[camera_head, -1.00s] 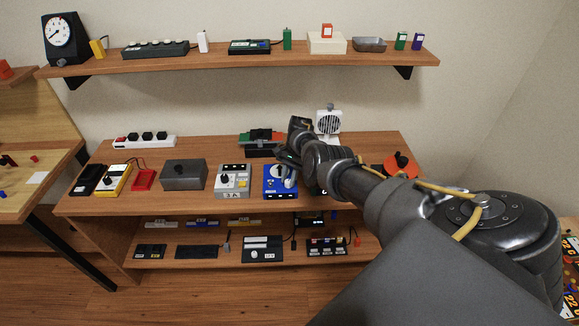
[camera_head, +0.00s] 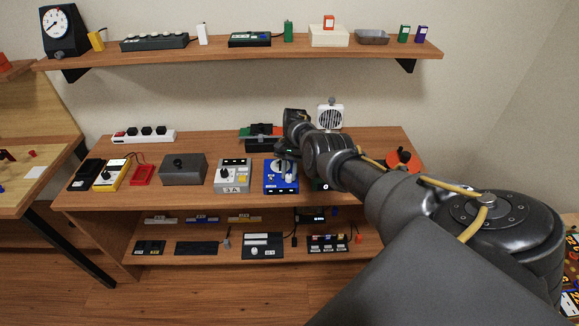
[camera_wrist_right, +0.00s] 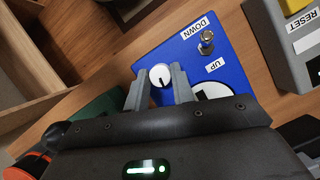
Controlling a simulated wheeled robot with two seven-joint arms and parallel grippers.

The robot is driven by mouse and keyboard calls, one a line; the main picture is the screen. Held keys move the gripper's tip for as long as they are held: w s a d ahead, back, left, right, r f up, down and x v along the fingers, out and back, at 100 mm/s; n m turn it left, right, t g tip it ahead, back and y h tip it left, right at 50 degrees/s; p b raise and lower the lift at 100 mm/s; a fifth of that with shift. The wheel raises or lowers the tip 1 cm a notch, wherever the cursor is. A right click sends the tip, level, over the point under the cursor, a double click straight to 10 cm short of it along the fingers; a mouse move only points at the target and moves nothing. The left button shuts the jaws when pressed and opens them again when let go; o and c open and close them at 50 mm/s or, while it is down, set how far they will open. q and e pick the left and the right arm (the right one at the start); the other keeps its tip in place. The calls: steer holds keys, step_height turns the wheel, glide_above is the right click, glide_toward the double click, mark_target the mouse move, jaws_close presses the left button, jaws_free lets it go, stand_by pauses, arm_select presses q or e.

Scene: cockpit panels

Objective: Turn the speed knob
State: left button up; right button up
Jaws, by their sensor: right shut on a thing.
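In the wrist view the blue panel (camera_wrist_right: 222,62) carries a white round knob (camera_wrist_right: 160,74) with a dark pointer line. No label reading "speed" is legible. My right gripper (camera_wrist_right: 159,83) has its two grey fingers on either side of the white knob and is shut on it. In the head view my right gripper (camera_head: 284,153) is over the back part of the panel and hides the knob. My left gripper is not in view.
On the blue panel a metal toggle switch (camera_wrist_right: 206,42) sits between DOWN and UP labels. A grey box (camera_head: 233,176) with a knob stands to the left. A white fan-like box (camera_head: 330,117) stands behind my arm. An orange-red object (camera_head: 403,161) is at the right.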

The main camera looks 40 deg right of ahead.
steer(key=o, duration=1)
steer(key=shift+s, duration=0.1)
steer(key=b+v, duration=0.1)
steer(key=v, duration=0.9)
steer(key=shift+r+b, duration=0.3)
steer(key=shift+r, duration=0.05)
